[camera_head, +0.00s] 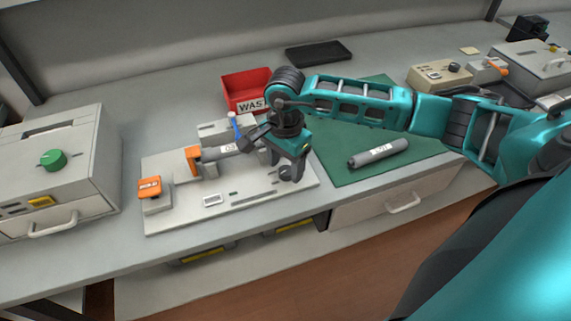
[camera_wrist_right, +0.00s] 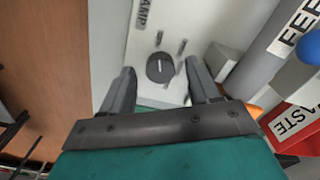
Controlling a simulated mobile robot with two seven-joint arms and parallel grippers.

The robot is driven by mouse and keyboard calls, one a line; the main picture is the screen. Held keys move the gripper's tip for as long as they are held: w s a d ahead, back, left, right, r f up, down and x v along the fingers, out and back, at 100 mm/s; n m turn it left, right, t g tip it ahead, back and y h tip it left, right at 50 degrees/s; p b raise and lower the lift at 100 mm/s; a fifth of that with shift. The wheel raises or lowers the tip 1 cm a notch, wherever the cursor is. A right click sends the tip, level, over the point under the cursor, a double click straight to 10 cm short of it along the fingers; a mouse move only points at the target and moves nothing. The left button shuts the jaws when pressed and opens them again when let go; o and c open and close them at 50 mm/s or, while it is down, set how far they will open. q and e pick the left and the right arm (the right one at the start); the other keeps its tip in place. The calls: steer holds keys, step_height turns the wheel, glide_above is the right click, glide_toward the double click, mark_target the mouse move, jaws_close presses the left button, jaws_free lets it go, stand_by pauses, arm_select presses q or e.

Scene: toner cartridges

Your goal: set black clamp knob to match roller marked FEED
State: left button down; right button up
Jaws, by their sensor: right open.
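The black clamp knob (camera_wrist_right: 160,68) is round with a white pointer line. It sits on a pale plate beside a label ending in "AMP"; the line runs nearly straight up in the right wrist view. My right gripper (camera_wrist_right: 160,70) is open, its fingers either side of the knob with gaps visible. In the head view the right gripper (camera_head: 292,170) is over the fixture's right part. My left gripper is not in view.
A blue ball-ended lever (camera_head: 233,120) stands by the roller. A red waste bin (camera_head: 246,88) is behind. Another grey roller (camera_head: 378,153) lies on the green mat (camera_head: 345,178). An orange block (camera_head: 149,184) stands front left on the fixture. A machine with a green knob (camera_head: 53,160) stands left.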

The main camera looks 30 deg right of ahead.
steer(key=shift+f, duration=0.5)
steer(key=c, duration=1)
